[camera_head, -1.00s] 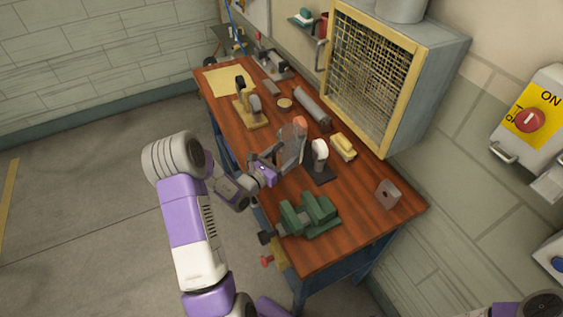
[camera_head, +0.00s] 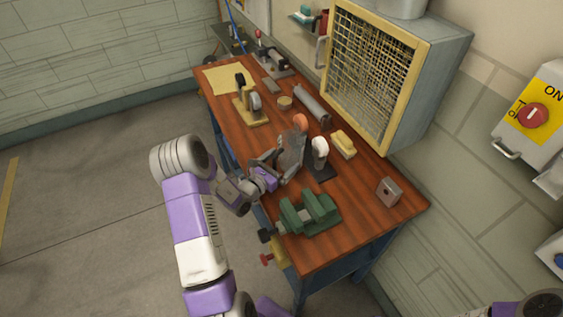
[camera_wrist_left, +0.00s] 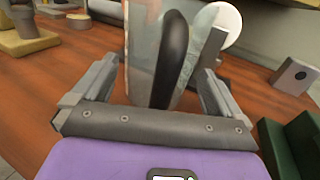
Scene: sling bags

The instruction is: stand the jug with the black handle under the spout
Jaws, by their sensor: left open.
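The clear jug (camera_head: 291,152) is upright at the middle of the wooden bench in the head view. Its black handle (camera_wrist_left: 172,60) faces my left gripper in the left wrist view. My left gripper (camera_head: 276,163) is open, with one finger (camera_wrist_left: 88,88) left of the handle and the other (camera_wrist_left: 222,98) on its right. The fingers partly hide the jug's lower part, and its base is hard to see. A white rounded head on a dark stand (camera_head: 319,150) is just right of the jug; I cannot tell whether it is the spout. My right gripper is out of view.
A green vice (camera_head: 309,212) sits near the front edge. A yellow block (camera_head: 343,143), a grey cylinder (camera_head: 311,105) and a grey block (camera_head: 388,191) lie to the right. A tool on a yellow base (camera_head: 250,108) stands behind. A mesh-fronted cabinet (camera_head: 370,80) borders the bench.

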